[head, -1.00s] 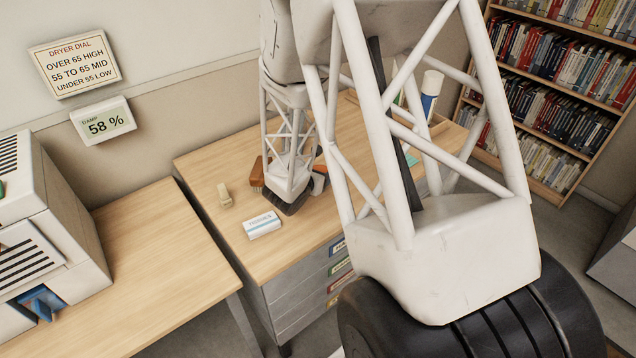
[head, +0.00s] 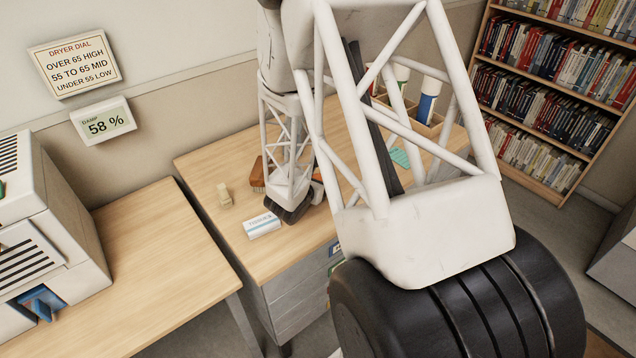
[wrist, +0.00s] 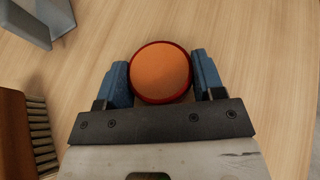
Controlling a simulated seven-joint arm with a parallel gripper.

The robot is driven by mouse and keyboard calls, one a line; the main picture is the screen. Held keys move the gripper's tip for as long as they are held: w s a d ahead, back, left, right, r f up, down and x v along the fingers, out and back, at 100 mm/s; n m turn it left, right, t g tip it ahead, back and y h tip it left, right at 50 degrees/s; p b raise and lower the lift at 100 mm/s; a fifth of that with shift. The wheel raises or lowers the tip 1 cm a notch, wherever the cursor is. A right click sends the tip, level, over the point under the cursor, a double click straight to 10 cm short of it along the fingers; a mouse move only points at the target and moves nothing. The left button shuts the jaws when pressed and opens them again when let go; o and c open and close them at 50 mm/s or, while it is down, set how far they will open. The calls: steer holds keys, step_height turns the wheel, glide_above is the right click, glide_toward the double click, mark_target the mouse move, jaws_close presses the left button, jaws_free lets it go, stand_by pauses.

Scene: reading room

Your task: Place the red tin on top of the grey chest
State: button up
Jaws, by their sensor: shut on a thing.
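In the wrist view, the red tin (wrist: 162,74) shows from above as a round thing with a red rim and an orange top. My gripper (wrist: 160,62) has its two blue fingers closed against the tin's left and right sides, above a light wooden surface. I cannot tell whether the tin touches the wood. In the head view my arm hides the fingers and most of the tin. A grey drawer unit (head: 290,305) with coloured labels is under the desk. A grey box (head: 612,250) is cut off at the right edge. I cannot tell which is the grey chest.
A brown brush (wrist: 18,135) is left of my gripper. A grey metal piece (wrist: 40,22) is at upper left. The desk's front left is clear.

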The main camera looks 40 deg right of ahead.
steer(key=shift+f, duration=0.1)
steer(key=o, duration=1)
steer(key=shift+c, duration=0.2)
steer(key=shift+v, duration=6.05)
